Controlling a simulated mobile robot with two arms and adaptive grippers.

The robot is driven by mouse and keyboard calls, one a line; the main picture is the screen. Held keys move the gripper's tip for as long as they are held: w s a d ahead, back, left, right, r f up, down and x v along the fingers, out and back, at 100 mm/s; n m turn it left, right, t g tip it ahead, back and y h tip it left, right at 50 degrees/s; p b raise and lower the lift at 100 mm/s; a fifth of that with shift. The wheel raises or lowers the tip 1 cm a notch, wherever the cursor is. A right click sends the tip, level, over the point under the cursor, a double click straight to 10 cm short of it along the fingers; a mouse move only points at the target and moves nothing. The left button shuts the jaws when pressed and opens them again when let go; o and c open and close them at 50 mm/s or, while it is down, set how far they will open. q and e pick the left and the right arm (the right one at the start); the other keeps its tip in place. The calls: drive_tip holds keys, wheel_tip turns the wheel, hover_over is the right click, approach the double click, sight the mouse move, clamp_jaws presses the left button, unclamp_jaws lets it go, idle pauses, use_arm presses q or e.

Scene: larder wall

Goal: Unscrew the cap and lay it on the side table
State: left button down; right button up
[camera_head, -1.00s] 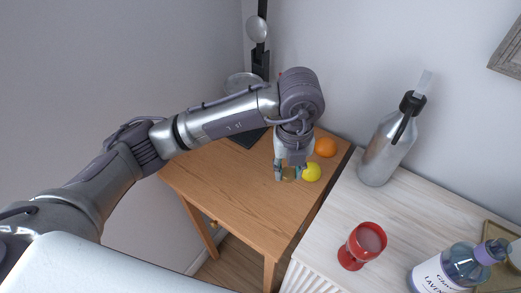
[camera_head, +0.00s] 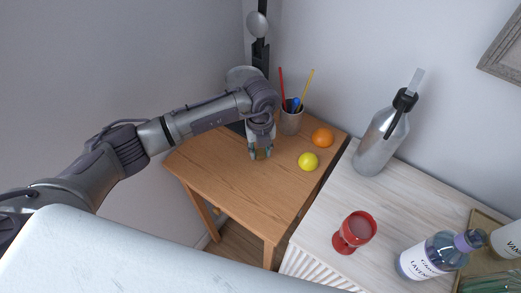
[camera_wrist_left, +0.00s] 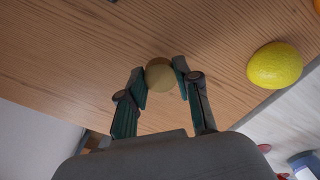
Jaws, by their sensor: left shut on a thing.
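My left gripper (camera_head: 261,155) hangs over the wooden side table (camera_head: 225,178), pointing down, left of the lemon. In the left wrist view its fingertips (camera_wrist_left: 162,80) are shut on a round tan cap (camera_wrist_left: 160,73). The wood grain of the side table fills the background there. I cannot tell whether the cap touches the tabletop or is just above it. In the head view the cap is mostly hidden by the fingers. My right gripper is not in view.
A lemon (camera_head: 308,161), an orange (camera_head: 323,137) and a pencil cup (camera_head: 291,120) stand on the side table. The table's front is clear. The white cabinet at right holds a red goblet (camera_head: 354,232), a steel bottle (camera_head: 380,140) and a lavender bottle (camera_head: 432,256).

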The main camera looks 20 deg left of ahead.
use_arm(q)
drive_tip(key=shift+f, duration=0.95)
drive_tip(key=shift+f, duration=0.15)
drive_tip(key=c, duration=0.8)
unclamp_jaws()
